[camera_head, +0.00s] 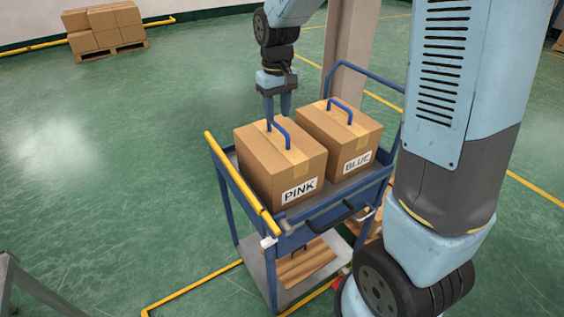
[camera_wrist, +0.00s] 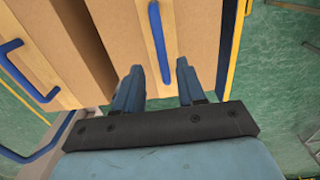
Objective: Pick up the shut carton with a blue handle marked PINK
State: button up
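The shut carton marked PINK (camera_head: 271,163) stands on the top of a blue cart, at the left of a second carton. Its blue handle (camera_head: 279,134) stands up from the taped lid; the handle also shows in the wrist view (camera_wrist: 160,42). My gripper (camera_head: 278,112) points down above the back part of this carton, close to its handle. In the wrist view my gripper (camera_wrist: 160,80) has its two fingers apart with nothing between them; the handle's near end lies just ahead of the gap. Whether a finger touches the handle I cannot tell.
The carton marked BLUE (camera_head: 342,136), with its own blue handle (camera_head: 340,108), stands close at the right. The blue cart (camera_head: 335,207) has a yellow rail (camera_head: 240,181) at its left. A pallet of cartons (camera_head: 104,29) stands far back left.

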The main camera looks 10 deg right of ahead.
aim_at(278, 126)
jog(key=f, duration=0.4)
jog(key=shift+s, duration=0.3)
jog(key=shift+f, duration=0.6)
jog(key=shift+c, duration=0.2)
grip_shut()
jog(key=shift+w+r, duration=0.1)
jog(key=shift+w, duration=0.05)
dwell(0.4)
